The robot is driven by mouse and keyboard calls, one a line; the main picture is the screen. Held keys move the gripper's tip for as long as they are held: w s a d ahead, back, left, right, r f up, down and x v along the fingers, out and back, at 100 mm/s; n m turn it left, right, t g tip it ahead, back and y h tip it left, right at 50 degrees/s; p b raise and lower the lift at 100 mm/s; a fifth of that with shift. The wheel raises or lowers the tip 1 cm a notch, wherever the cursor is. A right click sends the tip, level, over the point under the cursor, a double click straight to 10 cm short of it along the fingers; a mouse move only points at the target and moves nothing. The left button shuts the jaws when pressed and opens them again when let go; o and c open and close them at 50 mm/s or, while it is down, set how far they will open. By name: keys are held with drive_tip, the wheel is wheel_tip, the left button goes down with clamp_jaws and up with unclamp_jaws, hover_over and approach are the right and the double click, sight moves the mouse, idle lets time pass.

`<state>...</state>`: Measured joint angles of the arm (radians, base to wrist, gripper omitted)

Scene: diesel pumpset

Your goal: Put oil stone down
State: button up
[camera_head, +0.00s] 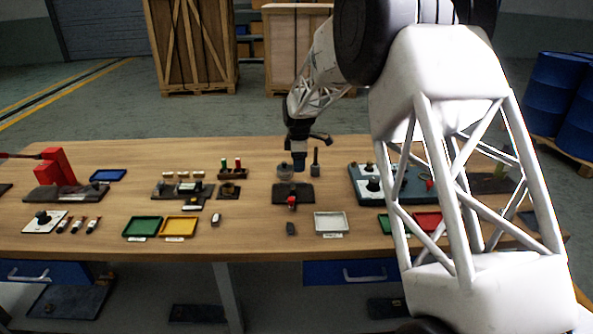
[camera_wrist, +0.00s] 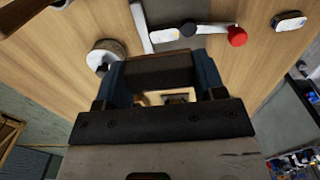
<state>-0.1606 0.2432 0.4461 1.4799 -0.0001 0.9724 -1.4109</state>
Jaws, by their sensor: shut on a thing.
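My gripper (camera_head: 299,166) is over the back middle of the workbench, pointing down. In the wrist view, the blue fingers of my gripper (camera_wrist: 162,75) are shut on a dark brown block, which I take to be the oil stone (camera_wrist: 160,68). The stone lies crosswise between the fingers. In the head view I cannot make the stone out at the fingertips. Whether it touches anything below is unclear.
A dark plate with a red-knobbed lever (camera_head: 292,203) is just in front of my gripper. A round part (camera_head: 285,171) is close by. A white tray (camera_head: 331,222), a green tray (camera_head: 142,227) and a yellow tray (camera_head: 180,227) line the front. Bare wood (camera_head: 258,228) shows between.

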drive_tip(key=shift+d+r, duration=0.1)
drive_tip(key=s+d+r+m, duration=0.1)
drive_tip(key=d+r+m, duration=0.8)
drive_tip(key=d+m, duration=0.4)
drive_tip(key=shift+s+d+m, duration=0.15)
drive_tip(key=shift+d+m, duration=0.25)
drive_tip(key=shift+m, duration=2.1)
drive_tip(key=shift+s, duration=0.1)
drive_tip(key=s+f+n, duration=0.4)
drive_tip(key=s+n, duration=0.1)
drive_tip(key=s+a+f+n, duration=0.1)
drive_tip(key=s+f+n, duration=0.4)
drive_tip(key=n, duration=0.1)
drive_tip(key=s+a+f+n, duration=0.1)
drive_tip(key=s+f+n, duration=0.4)
drive_tip(key=n, duration=0.1)
drive_tip(key=shift+s, duration=0.3)
drive_tip(key=shift+s+f+n, duration=0.35)
drive_tip(key=shift+s+n, duration=0.15)
